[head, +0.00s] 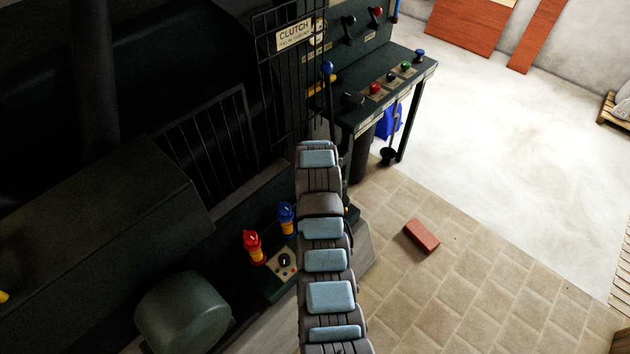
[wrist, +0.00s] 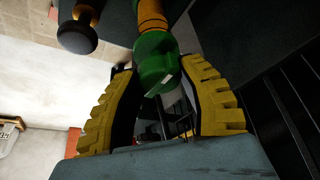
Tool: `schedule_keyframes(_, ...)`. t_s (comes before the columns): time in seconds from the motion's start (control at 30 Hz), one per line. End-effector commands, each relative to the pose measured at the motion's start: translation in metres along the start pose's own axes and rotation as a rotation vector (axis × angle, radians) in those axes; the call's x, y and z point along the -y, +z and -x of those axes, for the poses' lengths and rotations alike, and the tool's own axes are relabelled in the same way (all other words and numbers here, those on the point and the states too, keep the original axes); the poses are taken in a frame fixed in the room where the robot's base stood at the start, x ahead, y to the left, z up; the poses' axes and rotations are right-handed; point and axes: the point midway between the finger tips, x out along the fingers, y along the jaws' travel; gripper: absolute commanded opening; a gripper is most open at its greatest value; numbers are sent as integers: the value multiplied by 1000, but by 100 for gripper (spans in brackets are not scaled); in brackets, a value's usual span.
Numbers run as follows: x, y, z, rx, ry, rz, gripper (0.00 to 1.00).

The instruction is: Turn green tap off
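The green tap (wrist: 156,62) is in the upper middle of the wrist view, on an orange-yellow stem (wrist: 151,16). My gripper (wrist: 160,70) is around it, with one ribbed yellow finger on each side. The fingers look apart, and I cannot tell whether either touches the tap. A pale mark shows on the tap's lower part. In the head view I cannot make out the green tap or my gripper; my arm covers the middle of the picture.
A red tap (head: 252,246) and a blue tap (head: 286,218) stand beside my arm. A control bench (head: 385,90) with knobs and levers is at the upper middle. A dark round knob (wrist: 77,37) is near my left finger. A brick (head: 422,236) lies on the otherwise clear tiles.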

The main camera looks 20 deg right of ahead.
Motion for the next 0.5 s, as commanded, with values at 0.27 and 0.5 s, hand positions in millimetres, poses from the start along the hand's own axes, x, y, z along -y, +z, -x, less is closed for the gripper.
schedule_keyframes(0.27, 0, 0, 0, 0, 0, 0, 65)
schedule_keyframes(0.5, 0, -1, 5, -1, 0, 1, 65)
